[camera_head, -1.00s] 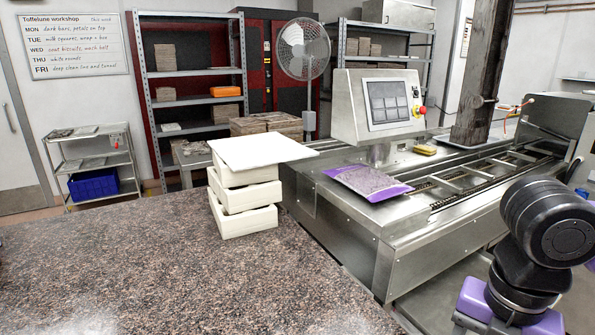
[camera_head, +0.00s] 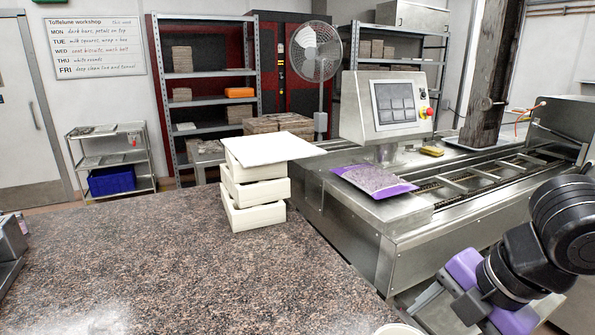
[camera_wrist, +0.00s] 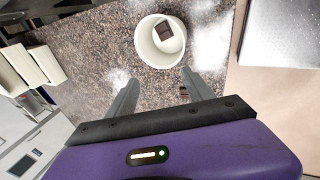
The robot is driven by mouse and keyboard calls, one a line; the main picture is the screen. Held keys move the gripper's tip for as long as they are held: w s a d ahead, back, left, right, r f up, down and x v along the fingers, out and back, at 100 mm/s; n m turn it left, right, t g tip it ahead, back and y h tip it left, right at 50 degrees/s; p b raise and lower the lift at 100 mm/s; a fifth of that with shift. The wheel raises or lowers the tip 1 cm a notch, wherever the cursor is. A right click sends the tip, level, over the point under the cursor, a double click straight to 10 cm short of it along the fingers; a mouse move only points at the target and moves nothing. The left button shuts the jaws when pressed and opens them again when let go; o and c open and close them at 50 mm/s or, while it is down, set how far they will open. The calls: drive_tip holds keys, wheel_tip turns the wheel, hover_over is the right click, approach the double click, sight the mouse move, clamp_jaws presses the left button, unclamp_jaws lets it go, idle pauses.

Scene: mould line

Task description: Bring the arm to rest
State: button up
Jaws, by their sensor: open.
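My gripper (camera_head: 418,305) shows at the lower right in the head view, purple with grey fingers, beside the right edge of the granite worktop (camera_head: 190,270). In the wrist view my gripper (camera_wrist: 163,88) has its two fingers spread well apart with nothing between them. A white round tub (camera_wrist: 146,50) stands on the granite just beyond the fingertips. A small dark brown block (camera_wrist: 165,30) lies inside it. The tub's rim (camera_head: 398,329) just shows at the bottom edge of the head view.
Stacked white trays with a flat white sheet (camera_head: 270,149) stand at the worktop's far corner. A steel conveyor machine (camera_head: 420,235) with a screen and a purple bag (camera_head: 372,181) runs along the right. The granite's middle is clear.

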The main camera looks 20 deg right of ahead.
drive_tip(key=w+a+r+m+t+y, duration=0.2)
drive_tip(key=w+a+r+t, duration=0.2)
drive_tip(key=w+r, duration=0.25)
drive_tip(key=w+a+r+m+t+y, duration=0.1)
drive_tip(key=w+a+r+t+y, duration=0.3)
drive_tip(key=r, duration=0.3)
wheel_tip(320, 180, up, 14)
drive_tip(key=d+m+t+h, duration=0.1)
drive_tip(key=d+m+t, duration=0.1)
drive_tip(key=m+t, duration=0.8)
drive_tip(key=s+d+f+m+h, duration=0.1)
drive_tip(key=s+f+m+h, duration=0.3)
drive_tip(key=f+m+h, duration=0.45)
drive_tip(key=s+d+f+m+h, duration=0.2)
drive_tip(key=s+f+m+h, duration=0.2)
drive_tip(key=f+m+h, duration=0.45)
drive_tip(key=s+a+f+n+g+y, duration=0.2)
drive_tip(key=s+a+f+n+y, duration=0.1)
drive_tip(key=s+f, duration=0.4)
drive_tip(key=s+a+f+n+g+y, duration=0.3)
drive_tip(key=s+a+f+n+y, duration=0.1)
drive_tip(key=s+f, duration=0.4)
drive_tip(key=s+a+f+n+g+y, duration=0.2)
drive_tip(key=s+a+f+n+y, duration=0.1)
drive_tip(key=s+f, duration=0.5)
drive_tip(key=shift+a+f+n+g+y, duration=0.3)
drive_tip(key=shift+a+f, duration=0.15)
drive_tip(key=shift+f, duration=0.4)
